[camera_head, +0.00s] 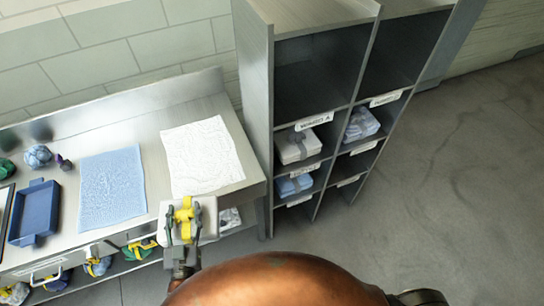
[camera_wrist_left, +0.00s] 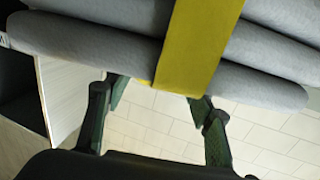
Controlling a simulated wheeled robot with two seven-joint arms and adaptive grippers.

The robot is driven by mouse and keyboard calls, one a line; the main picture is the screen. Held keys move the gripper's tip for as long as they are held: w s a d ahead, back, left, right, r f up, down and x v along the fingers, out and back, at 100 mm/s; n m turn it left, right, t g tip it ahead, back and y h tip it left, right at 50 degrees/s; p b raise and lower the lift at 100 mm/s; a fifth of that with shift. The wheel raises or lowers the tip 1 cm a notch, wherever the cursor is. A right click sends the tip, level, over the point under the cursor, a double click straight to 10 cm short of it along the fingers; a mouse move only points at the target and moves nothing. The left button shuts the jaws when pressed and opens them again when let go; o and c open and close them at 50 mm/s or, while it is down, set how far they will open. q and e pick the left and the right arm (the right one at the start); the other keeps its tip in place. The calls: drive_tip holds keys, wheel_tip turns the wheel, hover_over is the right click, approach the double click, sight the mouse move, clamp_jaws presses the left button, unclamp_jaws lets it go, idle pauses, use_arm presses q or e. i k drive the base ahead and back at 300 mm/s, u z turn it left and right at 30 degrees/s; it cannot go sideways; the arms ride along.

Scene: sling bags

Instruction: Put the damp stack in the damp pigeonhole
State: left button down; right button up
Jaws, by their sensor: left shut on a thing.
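A pale grey folded stack with a yellow band (camera_head: 205,217) is in my left gripper (camera_head: 184,232), raised in front of the bench's front edge at its right end. In the left wrist view the stack (camera_wrist_left: 110,50) fills the top, its yellow band (camera_wrist_left: 195,45) between the fingers. My left gripper (camera_wrist_left: 155,115) is shut on it. The pigeonhole rack (camera_head: 257,90) stands right of the bench. Its labels are too small to read, so I cannot tell which hole is the damp one. My right gripper is not in view.
A white cloth (camera_head: 203,155) and a blue cloth (camera_head: 112,190) lie on the steel bench (camera_head: 70,155), with a blue tray (camera_head: 35,213) at left. Yellow-banded bundles (camera_head: 140,250) sit below the bench.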

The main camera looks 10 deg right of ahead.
sight(339, 164)
drive_tip(key=z, duration=0.05)
drive_tip(key=k, duration=0.1)
drive_tip(key=z, duration=2.95)
drive_tip(key=i, duration=3.3)
drive_tip(key=u, duration=2.95)
